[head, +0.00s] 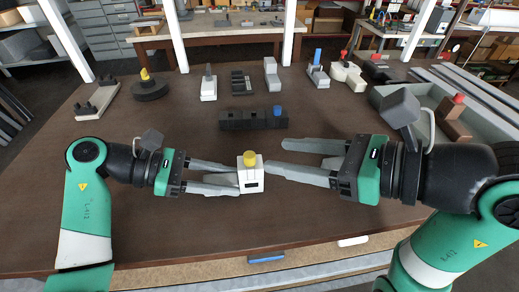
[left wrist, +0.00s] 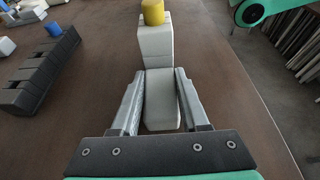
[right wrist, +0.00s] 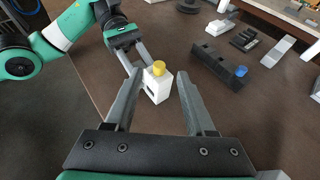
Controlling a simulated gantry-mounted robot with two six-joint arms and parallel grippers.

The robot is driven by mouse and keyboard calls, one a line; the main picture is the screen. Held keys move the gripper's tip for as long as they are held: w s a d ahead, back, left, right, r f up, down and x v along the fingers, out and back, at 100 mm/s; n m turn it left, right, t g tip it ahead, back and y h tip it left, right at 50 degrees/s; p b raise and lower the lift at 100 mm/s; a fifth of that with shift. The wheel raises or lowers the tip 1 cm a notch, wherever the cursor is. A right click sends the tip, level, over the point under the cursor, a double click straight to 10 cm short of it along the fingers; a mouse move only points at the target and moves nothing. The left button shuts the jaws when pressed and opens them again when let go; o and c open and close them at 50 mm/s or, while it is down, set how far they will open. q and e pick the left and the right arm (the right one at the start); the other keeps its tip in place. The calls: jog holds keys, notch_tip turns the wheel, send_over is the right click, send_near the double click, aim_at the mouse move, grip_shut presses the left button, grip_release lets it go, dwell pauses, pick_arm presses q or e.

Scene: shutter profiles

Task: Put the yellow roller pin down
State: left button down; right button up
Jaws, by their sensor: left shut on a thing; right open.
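The yellow roller pin (head: 249,158) is a short cylinder standing upright on top of a white block (head: 251,182), near the table's front. It also shows in the left wrist view (left wrist: 153,12) and the right wrist view (right wrist: 159,68). My left gripper (head: 238,177) is shut on the light grey part (left wrist: 162,100) joined to the white block. My right gripper (head: 275,156) is open and empty to the right of the block, its fingers pointing at it. In the right wrist view the pin and block appear between its fingertips, farther away. I cannot tell whether the block touches the table.
A long dark slotted block (head: 240,121) lies behind the white block, with a blue pin (head: 278,110) at its right end. Several fixtures stand along the back, among them a round dark base (head: 150,90). A grey tray (head: 440,98) is at right. The left-middle tabletop is clear.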

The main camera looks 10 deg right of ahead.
jog(key=v, duration=0.3)
jog(key=shift+s+d+r, duration=0.15)
jog(key=shift+s+d, duration=0.1)
jog(key=shift+d, duration=0.05)
pick_arm(q)
jog(key=shift+c, duration=1.7)
grip_release()
jog(key=shift+p+v, duration=0.4)
jog(key=shift+v, duration=0.55)
jog(key=shift+p+v, duration=0.7)
jog(key=shift+v, duration=1.85)
pick_arm(e)
notch_tip(320, 180, up, 2)
jog(key=shift+r, duration=0.1)
